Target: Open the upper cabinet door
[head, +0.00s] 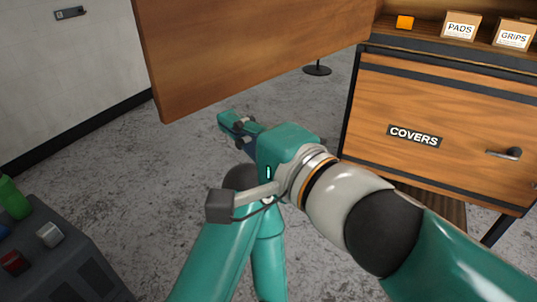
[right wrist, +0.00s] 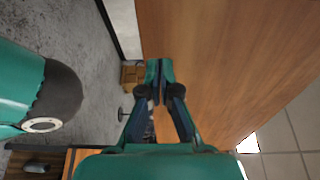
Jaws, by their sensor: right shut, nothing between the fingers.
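The upper cabinet door (head: 250,50) is a wooden panel standing swung out from the cabinet, across the top middle of the head view. The cabinet's open compartment (head: 430,15) shows at the top right. In the right wrist view the door's wooden face (right wrist: 230,70) fills the middle and right. My right gripper (head: 228,120) is shut and empty, just below the door's lower edge in the head view. In the right wrist view its closed fingertips (right wrist: 159,68) lie in front of the door face; contact cannot be told. My left gripper is not in view.
Below the compartment is a closed wooden front labelled COVERS (head: 414,136) with a dark handle (head: 503,153). A PADS box (head: 460,26), a GRIPS box (head: 514,35) and an orange block (head: 404,22) sit in the compartment. A dark stand base (head: 317,70) is on the floor behind.

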